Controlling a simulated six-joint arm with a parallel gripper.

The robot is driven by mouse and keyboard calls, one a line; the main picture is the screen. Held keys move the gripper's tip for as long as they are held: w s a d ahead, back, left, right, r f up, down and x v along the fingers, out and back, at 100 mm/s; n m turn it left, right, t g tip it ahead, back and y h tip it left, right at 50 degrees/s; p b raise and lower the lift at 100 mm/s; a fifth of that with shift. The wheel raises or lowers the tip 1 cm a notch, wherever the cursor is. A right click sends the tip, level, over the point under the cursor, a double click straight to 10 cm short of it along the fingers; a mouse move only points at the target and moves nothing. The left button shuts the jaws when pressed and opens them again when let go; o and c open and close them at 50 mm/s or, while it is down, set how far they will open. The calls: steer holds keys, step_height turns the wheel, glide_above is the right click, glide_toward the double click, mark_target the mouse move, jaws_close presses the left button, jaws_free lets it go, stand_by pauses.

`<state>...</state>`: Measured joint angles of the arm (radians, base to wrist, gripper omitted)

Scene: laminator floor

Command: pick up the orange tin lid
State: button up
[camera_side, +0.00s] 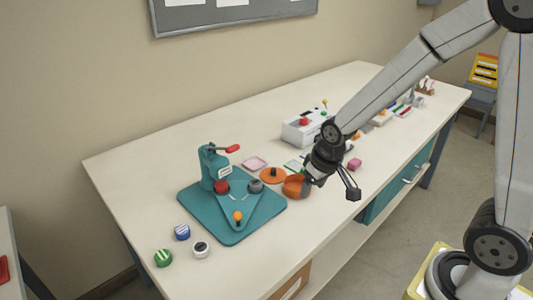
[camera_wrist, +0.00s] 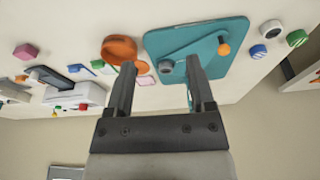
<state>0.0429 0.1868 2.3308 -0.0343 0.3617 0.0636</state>
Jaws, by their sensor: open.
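A flat orange round piece with a dark knob (camera_side: 273,176), which looks like the orange tin lid, lies on the table right of the teal press base. A deeper orange round piece (camera_side: 297,187), like an open tin, stands right beside it and next to my gripper (camera_side: 331,182). In the wrist view the deeper orange piece (camera_wrist: 119,49) shows its rim, just beyond the left finger.
The teal base (camera_side: 235,228) carries a press with a red handle, and several striped round pieces lie to its left. A pink tray (camera_side: 255,162) lies behind the orange pieces. A pink block (camera_side: 354,164) and a white box (camera_side: 302,130) stand to the right.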

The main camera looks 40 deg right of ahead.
steer(key=w+d+f+m, duration=0.1)
steer(key=w+d, duration=0.1)
steer(key=w, duration=0.4)
steer(key=w+d+f+m, duration=0.1)
steer(key=w+d+f, duration=0.15)
steer(key=w, duration=0.35)
steer(key=m+t+h, duration=0.1)
steer(key=m+h, duration=0.1)
glide_toward(274, 169)
steer(key=shift+w+d+f, duration=0.1)
steer(key=shift+d+f, duration=0.05)
steer(key=shift+f, duration=0.35)
steer(key=shift+d+f, duration=0.2)
steer(key=shift+f, duration=0.25)
steer(key=shift+x, duration=1.3)
steer(key=shift+w+f, duration=0.1)
steer(key=shift+a+x, duration=0.2)
steer(key=shift+x, duration=2.25)
steer(key=shift+w, duration=0.15)
jaws_close()
